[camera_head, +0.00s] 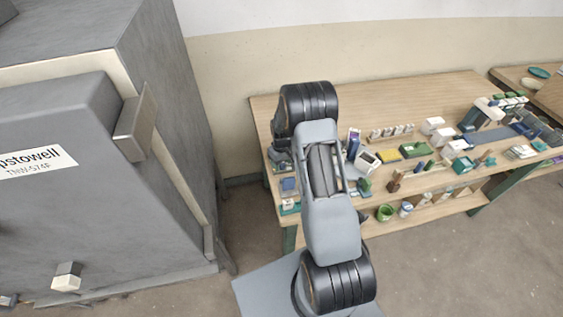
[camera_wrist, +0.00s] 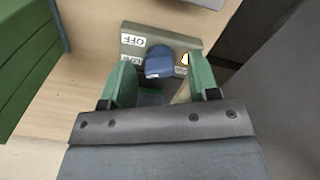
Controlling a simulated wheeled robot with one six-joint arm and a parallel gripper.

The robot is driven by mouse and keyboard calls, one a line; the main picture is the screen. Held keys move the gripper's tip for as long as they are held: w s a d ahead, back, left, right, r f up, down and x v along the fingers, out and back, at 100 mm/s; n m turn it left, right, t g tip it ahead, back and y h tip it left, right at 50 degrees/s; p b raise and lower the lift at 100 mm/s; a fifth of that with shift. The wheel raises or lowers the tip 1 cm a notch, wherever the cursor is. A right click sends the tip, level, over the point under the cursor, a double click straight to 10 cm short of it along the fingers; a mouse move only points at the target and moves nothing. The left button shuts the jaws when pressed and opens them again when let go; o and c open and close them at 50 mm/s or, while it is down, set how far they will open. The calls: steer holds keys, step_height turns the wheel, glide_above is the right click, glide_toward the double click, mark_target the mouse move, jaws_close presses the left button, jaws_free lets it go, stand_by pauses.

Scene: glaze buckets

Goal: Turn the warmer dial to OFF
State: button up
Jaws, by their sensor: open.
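The blue dial (camera_wrist: 160,60) sits on an olive-grey panel (camera_wrist: 192,44) in the wrist view. A white OFF label (camera_wrist: 132,40) is at the panel's upper left, and it reads upside down. A pale mark shows on the dial's lower edge, which faces my gripper. My gripper (camera_wrist: 161,70) is open, with one green finger on each side of the dial. I cannot tell whether either finger touches it. In the head view my arm hides the gripper, and I cannot make out the dial there.
A wooden workbench (camera_head: 420,92) carries several small boxes, bottles and tools to the right of my arm. A green bucket (camera_head: 385,212) stands on its lower shelf. A large grey kiln-like cabinet (camera_head: 165,90) stands at the left. A green block (camera_wrist: 28,60) lies left of the gripper.

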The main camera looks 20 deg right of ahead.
steer(key=shift+c, duration=0.4)
steer(key=c, duration=0.8)
steer(key=shift+c, duration=0.2)
steer(key=shift+m+b, duration=0.3)
steer(key=m+b, duration=0.3)
steer(key=shift+f, duration=0.2)
steer(key=m+b, duration=0.3)
steer(key=m, duration=0.3)
steer(key=shift+r, duration=0.15)
steer(key=shift+m, duration=0.3)
steer(key=o, duration=0.9)
